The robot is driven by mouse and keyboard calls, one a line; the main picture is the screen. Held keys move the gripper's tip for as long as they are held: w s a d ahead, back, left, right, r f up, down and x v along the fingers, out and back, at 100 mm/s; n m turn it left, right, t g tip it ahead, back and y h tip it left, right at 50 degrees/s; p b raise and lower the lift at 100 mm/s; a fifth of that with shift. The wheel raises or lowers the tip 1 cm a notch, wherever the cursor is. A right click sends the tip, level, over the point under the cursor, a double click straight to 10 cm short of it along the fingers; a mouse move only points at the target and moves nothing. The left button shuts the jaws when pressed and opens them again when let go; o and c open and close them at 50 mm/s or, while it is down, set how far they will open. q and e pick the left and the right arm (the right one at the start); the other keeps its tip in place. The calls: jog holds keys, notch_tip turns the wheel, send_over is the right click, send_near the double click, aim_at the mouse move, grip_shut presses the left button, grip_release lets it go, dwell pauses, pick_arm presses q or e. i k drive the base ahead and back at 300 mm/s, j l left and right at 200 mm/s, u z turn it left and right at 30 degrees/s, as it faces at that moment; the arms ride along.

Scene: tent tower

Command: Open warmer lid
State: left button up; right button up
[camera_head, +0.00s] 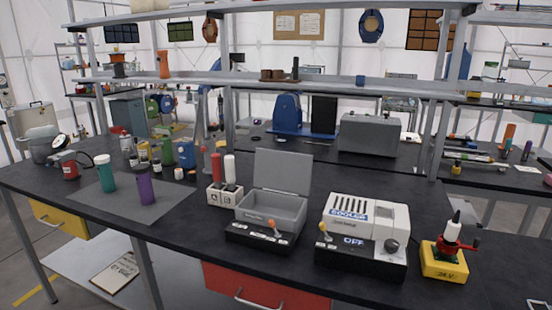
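The warmer is a grey box (271,212) on a black base (262,238) in the middle of the near bench. I take it for the warmer, since the other machine is labelled as a cooler; its own label is too small to read. Its flat grey lid (283,171) stands upright at the back, so the box is open at the top and its inside shows empty. An orange-knobbed lever (272,226) is on the front of the base. Neither of my grippers is in view.
The white cooler (365,222) with an "OFF" display stands right of the warmer. A yellow-based device (444,262) is further right. A red and a white tube stand in a holder (225,195) close to the left. Green (105,172) and purple (145,187) bottles stand on a grey mat.

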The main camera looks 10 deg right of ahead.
aim_at(286, 174)
jog(key=i+j+u, duration=0.1)
jog(key=j, duration=0.35)
jog(key=i+j, duration=0.35)
jog(key=i+j+u, duration=0.15)
jog(key=j, duration=0.35)
jog(key=i, duration=0.05)
